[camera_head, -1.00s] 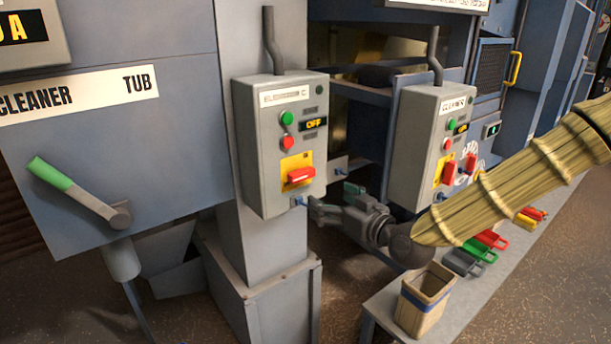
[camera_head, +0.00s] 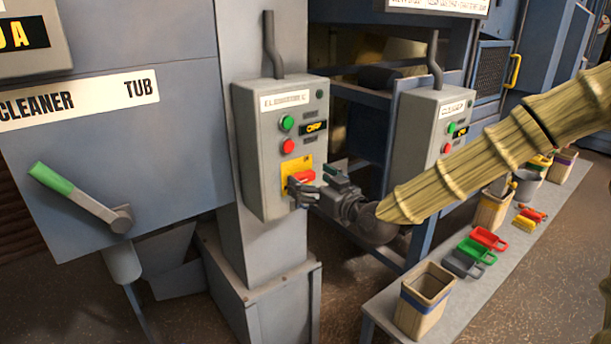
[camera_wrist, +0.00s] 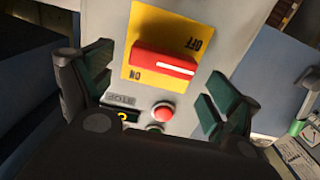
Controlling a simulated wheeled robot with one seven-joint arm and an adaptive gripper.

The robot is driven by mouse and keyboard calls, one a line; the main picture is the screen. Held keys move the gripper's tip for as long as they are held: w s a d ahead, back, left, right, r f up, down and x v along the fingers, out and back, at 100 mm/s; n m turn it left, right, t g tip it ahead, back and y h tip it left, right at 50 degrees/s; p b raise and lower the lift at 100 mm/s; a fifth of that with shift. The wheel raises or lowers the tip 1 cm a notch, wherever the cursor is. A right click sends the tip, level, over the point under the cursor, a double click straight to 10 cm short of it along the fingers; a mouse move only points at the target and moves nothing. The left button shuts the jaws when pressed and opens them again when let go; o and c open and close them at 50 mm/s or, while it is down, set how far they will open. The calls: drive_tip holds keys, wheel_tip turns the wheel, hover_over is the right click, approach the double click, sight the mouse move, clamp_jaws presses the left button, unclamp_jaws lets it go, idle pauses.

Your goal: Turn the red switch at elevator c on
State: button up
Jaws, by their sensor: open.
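The elevator C control box (camera_head: 252,150) is a grey box on a column. It has a green button (camera_head: 287,123), a red button (camera_head: 288,146) and a small display that seems to read OFF. Below them is a yellow plate (camera_head: 289,164) with a red switch (camera_head: 304,176), partly hidden by my gripper (camera_head: 302,194). In the wrist view the red switch (camera_wrist: 164,63) lies across the yellow plate (camera_wrist: 150,22), with ON and OFF printed on it. My open gripper (camera_wrist: 155,85) has its fingers on either side, with the switch between them; contact cannot be told.
A second, cleaner control box (camera_head: 420,135) stands to the right, behind my arm. A bench (camera_head: 380,305) holds a bin (camera_head: 424,300) and several coloured scoops (camera_head: 487,238). A green-handled lever (camera_head: 80,194) is on the panel at left.

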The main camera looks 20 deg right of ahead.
drive_tip(key=shift+x, duration=1.05)
drive_tip(key=c, duration=1)
